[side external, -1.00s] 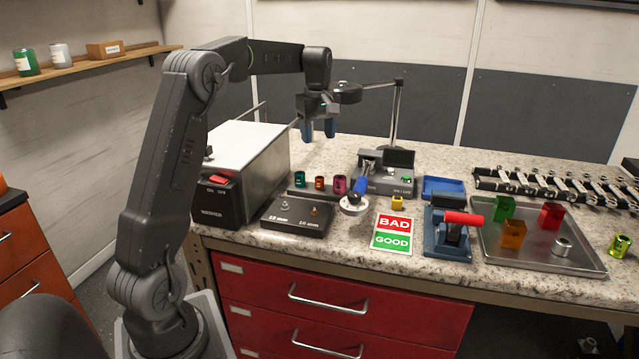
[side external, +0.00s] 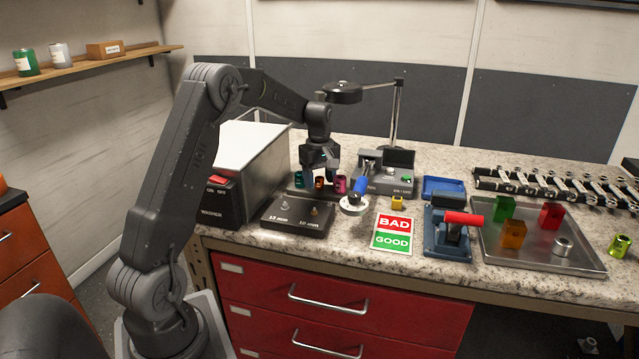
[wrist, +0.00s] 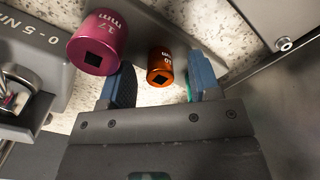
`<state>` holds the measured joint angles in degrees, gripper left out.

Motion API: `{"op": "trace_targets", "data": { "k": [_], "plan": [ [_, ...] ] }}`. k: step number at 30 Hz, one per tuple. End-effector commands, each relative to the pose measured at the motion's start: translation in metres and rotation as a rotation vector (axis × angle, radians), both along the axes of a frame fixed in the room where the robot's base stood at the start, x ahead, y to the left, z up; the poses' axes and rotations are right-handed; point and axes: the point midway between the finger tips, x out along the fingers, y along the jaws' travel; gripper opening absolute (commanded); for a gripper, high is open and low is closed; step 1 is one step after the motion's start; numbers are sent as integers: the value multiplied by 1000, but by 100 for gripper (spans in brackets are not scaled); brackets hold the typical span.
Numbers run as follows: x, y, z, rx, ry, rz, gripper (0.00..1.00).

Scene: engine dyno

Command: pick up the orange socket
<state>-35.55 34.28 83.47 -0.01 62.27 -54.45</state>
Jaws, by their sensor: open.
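The orange socket (side external: 319,183) stands at the back of the bench between a teal socket (side external: 299,179) and a magenta socket (side external: 340,184). In the wrist view the orange socket (wrist: 160,64) lies between the two blue fingers of my gripper (wrist: 161,75), with space on each side. My gripper (side external: 318,174) is open, pointing down just over the orange socket, and holds nothing. The magenta socket (wrist: 98,42) is just outside the left finger in the wrist view. The teal socket is mostly hidden behind the right finger there.
A grey metal box (side external: 245,165) stands close on the left. A torque tester (side external: 385,178) and a blue-handled tool (side external: 357,193) are to the right. The 13 mm and 10 mm block (side external: 298,214) sits in front. The lamp head (side external: 342,93) hangs above and behind my gripper.

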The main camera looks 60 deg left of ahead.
Motion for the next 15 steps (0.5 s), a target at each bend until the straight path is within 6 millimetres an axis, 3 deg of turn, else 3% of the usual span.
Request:
{"op": "trace_targets", "data": {
  "k": [8, 15],
  "plan": [
    [0, 0, -2, 0, 0, 0, 56],
    [0, 0, -2, 0, 0, 0, 33]
  ]
}}
